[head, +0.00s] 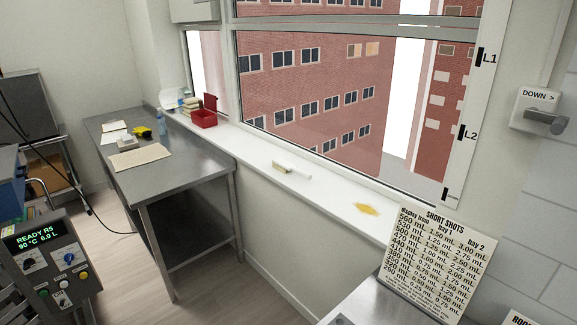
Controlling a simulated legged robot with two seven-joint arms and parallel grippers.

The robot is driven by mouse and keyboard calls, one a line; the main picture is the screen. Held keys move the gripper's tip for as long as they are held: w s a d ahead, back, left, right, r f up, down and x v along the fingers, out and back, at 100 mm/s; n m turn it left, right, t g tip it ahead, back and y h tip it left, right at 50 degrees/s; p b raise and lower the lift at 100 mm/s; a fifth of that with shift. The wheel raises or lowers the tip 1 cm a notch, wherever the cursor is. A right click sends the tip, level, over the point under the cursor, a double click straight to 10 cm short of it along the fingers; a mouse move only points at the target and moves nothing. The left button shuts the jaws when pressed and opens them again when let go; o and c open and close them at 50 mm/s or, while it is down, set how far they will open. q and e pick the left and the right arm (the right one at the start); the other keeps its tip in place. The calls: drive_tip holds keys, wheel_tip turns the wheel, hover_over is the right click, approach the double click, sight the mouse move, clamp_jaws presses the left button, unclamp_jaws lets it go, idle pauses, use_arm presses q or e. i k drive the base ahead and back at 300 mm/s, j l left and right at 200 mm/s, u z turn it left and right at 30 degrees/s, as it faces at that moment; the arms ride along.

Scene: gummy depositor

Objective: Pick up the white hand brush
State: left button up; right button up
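The white hand brush (299,174) lies on the white window sill (325,191), near the middle of the view. Its white handle points to the right and its cream bristle end (281,167) is at the left. It is small in the picture, so fine detail is hard to tell. An orange-yellow spill (367,209) lies on the sill to its right, apart from it. Neither of my grippers shows in the head view.
A steel table (190,161) with papers and a blue bottle stands left of the sill. A red box (204,118) sits on the sill's far end. A control panel (48,262) is at left. A "SHORT SHOTS" sign (436,262) stands at right. Floor between is clear.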

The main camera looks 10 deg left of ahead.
sight(282, 165)
drive_tip(key=i+j+z, duration=0.15)
drive_tip(key=j, duration=0.2)
drive_tip(key=i+j+z, duration=0.2)
drive_tip(key=j, duration=0.2)
drive_tip(key=i+j+z, duration=0.15)
drive_tip(key=j, duration=0.25)
drive_tip(key=i+j+z, duration=0.2)
drive_tip(key=j, duration=0.25)
drive_tip(key=i+j+z, duration=0.15)
drive_tip(key=j, duration=0.3)
drive_tip(key=i+j+z, duration=0.2)
drive_tip(key=j, duration=0.25)
drive_tip(key=k, duration=0.1)
